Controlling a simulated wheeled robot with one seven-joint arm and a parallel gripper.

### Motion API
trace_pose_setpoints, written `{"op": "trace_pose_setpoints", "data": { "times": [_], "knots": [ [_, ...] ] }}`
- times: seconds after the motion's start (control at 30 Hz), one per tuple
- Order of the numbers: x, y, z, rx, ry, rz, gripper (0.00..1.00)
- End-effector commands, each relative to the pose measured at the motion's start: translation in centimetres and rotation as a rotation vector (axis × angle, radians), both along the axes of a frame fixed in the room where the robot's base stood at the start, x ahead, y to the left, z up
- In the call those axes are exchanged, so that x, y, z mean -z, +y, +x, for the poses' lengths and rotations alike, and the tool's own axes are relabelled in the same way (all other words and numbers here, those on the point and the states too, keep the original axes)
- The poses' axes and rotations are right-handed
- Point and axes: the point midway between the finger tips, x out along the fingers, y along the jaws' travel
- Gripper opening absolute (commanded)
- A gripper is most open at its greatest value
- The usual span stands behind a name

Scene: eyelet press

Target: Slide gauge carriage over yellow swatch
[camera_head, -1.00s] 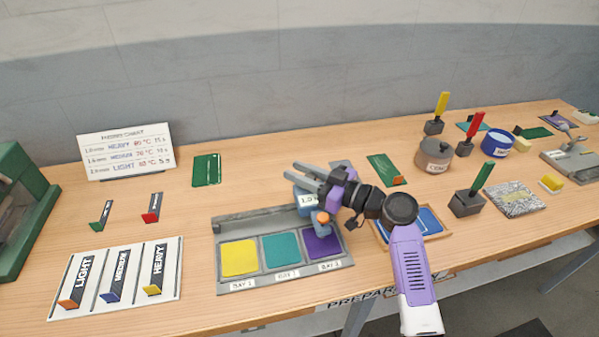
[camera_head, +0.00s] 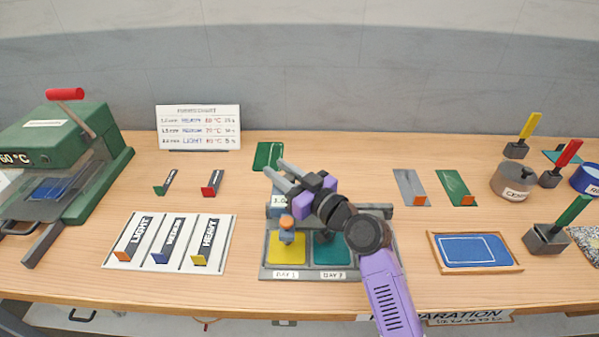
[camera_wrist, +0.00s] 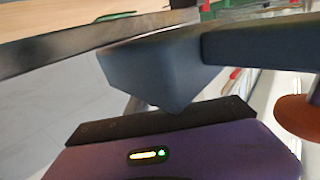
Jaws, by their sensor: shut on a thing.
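The gauge carriage (camera_head: 278,208) is a blue-grey block with a small white display and an orange-topped probe (camera_head: 286,222). It sits on the back rail of a grey tray (camera_head: 341,275). Its probe is at the back part of the yellow swatch (camera_head: 287,252), in the tray's left bay. The teal swatch (camera_head: 331,252) lies to the right; my arm hides the bay beyond. My gripper (camera_head: 276,174) is at the carriage, shut on it, though the contact is hard to see. In the wrist view, a dark finger shows close up, with an orange part at the right edge.
A white card with LIGHT, MEDIUM and HEAVY strips (camera_head: 106,262) lies left of the tray. A green press (camera_head: 62,150) stands far left. A blue screen in a wooden frame (camera_head: 435,258) lies right, with pots beyond. A chart (camera_head: 198,128) stands behind.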

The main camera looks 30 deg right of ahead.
Motion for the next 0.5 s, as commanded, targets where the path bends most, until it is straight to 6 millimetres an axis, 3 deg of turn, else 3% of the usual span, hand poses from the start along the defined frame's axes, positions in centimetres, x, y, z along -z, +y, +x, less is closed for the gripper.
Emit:
{"op": "trace_pose_setpoints", "data": {
  "times": [0.4,0.43,0.5],
  "knots": [
    [-0.06,0.74,0.39,-0.006,0.000,0.000,0.00],
    [-0.06,0.76,0.39,-0.006,0.000,0.000,0.29],
    [-0.06,0.78,0.39,-0.007,0.000,0.000,0.42]
  ]
}}
